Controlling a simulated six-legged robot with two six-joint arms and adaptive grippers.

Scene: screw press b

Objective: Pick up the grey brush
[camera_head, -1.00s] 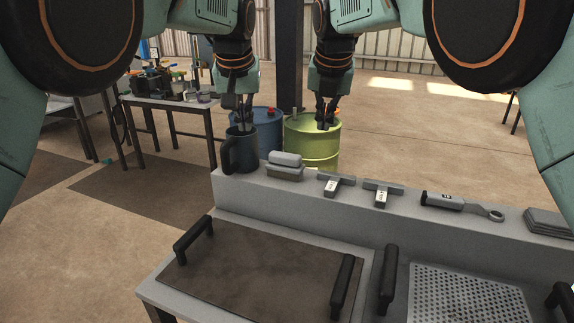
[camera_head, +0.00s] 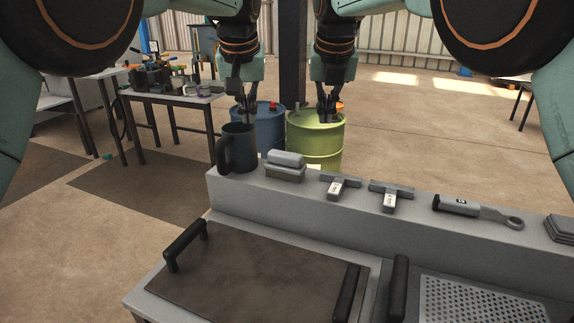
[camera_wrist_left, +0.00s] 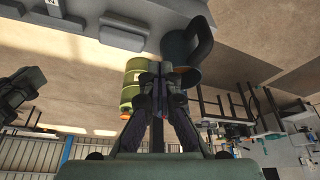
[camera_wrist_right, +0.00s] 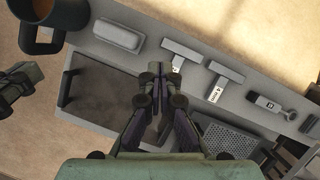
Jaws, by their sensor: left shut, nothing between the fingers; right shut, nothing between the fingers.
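No item is clearly recognisable as a brush. The likeliest one is a grey, two-layer rounded block (camera_head: 285,166) on the raised ledge, just right of the dark mug; it also shows in the right wrist view (camera_wrist_right: 118,36). My left gripper (camera_head: 246,116) is shut and empty, hanging beyond the ledge above and behind the mug. My right gripper (camera_head: 327,114) is shut and empty, in front of the green barrel in the head view, apart from the block. In the right wrist view its fingertips (camera_wrist_right: 158,74) are to the right of and below the block.
The dark mug (camera_head: 237,148) stands at the ledge's left end. Two T-shaped tools (camera_head: 340,186), a ring-ended tool (camera_head: 478,211) and stacked pads (camera_head: 561,228) lie along the ledge (camera_head: 330,222). A handled brown plate (camera_head: 255,268) is below. Blue (camera_head: 270,128) and green barrels (camera_head: 315,138) stand behind.

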